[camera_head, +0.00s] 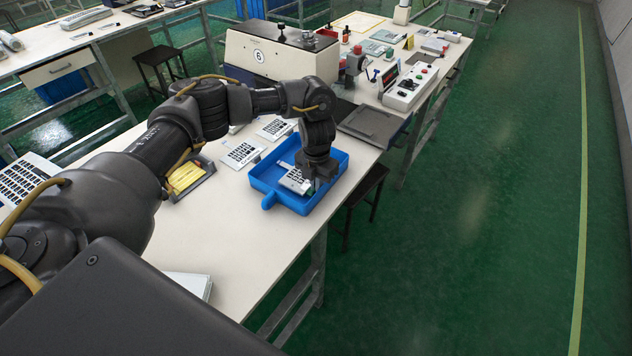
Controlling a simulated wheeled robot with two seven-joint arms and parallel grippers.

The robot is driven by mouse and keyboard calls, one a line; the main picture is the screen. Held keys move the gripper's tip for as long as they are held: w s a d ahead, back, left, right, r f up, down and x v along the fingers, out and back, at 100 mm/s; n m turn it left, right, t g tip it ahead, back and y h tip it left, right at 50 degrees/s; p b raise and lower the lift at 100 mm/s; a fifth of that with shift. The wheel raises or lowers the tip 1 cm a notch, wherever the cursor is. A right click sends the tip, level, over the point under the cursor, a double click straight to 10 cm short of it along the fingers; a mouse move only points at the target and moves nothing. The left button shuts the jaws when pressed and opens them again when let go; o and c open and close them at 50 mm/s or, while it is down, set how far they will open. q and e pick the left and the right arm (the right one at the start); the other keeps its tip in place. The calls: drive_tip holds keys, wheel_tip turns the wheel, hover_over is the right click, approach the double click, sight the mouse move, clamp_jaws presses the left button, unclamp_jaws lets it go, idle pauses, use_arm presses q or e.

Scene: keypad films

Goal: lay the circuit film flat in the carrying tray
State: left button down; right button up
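The blue carrying tray (264,187) sits on the near part of the white bench, close to its right edge. A small white film with a dark key pattern (293,180) is inside the tray's outline, at the fingers of my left gripper (311,187). A bit of green shows beside the fingertips. The gripper points down over the tray's right half. Its fingers are small and dark, so I cannot tell whether they grip the film or whether the film lies flat on the tray floor. My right gripper is not in view.
Similar keypad films (242,153) lie left of and behind the tray. A grey holder with a yellow pad (187,177) stands further left. Behind are a beige machine (270,55), a dark flat plate (374,125) and a control box (411,88). The bench front is mostly clear.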

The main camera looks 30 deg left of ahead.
use_arm(q)
drive_tip(key=shift+f, duration=0.45)
idle(0.6)
drive_tip(key=c, duration=1.6)
unclamp_jaws()
drive_tip(key=shift+o, duration=0.2)
wheel_tip(320, 180, up, 11)
drive_tip(key=shift+f, duration=0.2)
wheel_tip(320, 180, down, 10)
drive_tip(key=shift+r, duration=0.1)
